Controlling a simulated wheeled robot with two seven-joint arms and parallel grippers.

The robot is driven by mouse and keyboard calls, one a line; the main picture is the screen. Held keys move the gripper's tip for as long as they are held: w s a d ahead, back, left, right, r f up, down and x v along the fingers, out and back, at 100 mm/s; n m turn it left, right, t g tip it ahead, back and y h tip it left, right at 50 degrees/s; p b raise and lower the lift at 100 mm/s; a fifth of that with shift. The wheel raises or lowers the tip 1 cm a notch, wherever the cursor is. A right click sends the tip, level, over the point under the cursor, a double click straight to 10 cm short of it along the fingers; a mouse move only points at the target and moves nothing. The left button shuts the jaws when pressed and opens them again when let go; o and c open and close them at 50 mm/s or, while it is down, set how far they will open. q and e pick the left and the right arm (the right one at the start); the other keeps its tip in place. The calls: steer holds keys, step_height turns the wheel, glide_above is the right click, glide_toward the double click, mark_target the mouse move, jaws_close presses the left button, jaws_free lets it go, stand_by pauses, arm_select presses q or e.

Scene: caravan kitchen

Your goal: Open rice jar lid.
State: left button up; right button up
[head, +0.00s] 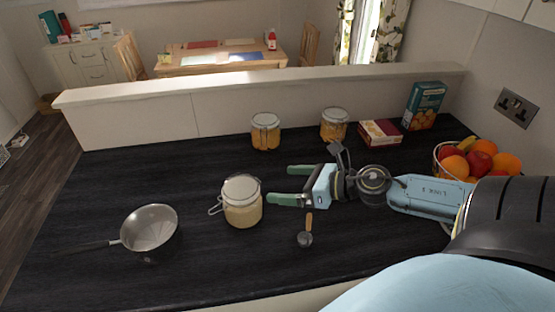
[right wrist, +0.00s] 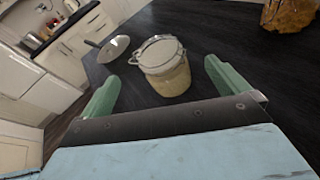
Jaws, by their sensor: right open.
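The rice jar (head: 242,210) stands upright on the dark counter, left of my right gripper. Its pale lid (head: 241,188) sits on top, and a wire clasp (head: 216,206) sticks out at its left side. My right gripper (head: 282,185) is open and empty, its green fingers pointing left toward the jar with a gap between. In the right wrist view the jar (right wrist: 166,72) shows ahead, between and beyond the open fingertips (right wrist: 160,82); its lid (right wrist: 158,52) looks closed. My left gripper is in neither view.
A saucepan (head: 150,228) stands left of the jar. A small wooden-handled scoop (head: 306,232) lies below my right gripper. Two orange-filled jars (head: 265,134) (head: 334,126), a red box (head: 380,133), a green box (head: 424,106) and a fruit basket (head: 470,160) stand behind. The counter's left back is clear.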

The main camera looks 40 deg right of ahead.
mark_target(243, 190)
steer(key=w+a+f+n, duration=0.1)
steer(key=w+a, duration=0.1)
steer(key=w, duration=0.1)
steer(key=w+a+f+n+g+p, duration=0.1)
steer(key=w+a+f, duration=0.1)
steer(key=w, duration=0.1)
steer(key=w+a+f+n+p, duration=0.1)
steer(key=w+a+f, duration=0.1)
steer(key=w, duration=0.1)
steer(key=shift+w+f+g+y, duration=0.15)
steer(key=shift+w+g+y, duration=0.15)
steer(key=shift+w+y, duration=0.1)
steer(key=shift+w+a+f, duration=0.3)
steer(key=shift+w, duration=0.1)
steer(key=shift+c, duration=0.3)
steer(key=c, duration=1.4)
steer(key=o, duration=1.5)
steer(key=shift+c, duration=0.2)
steer(key=shift+d, duration=0.1)
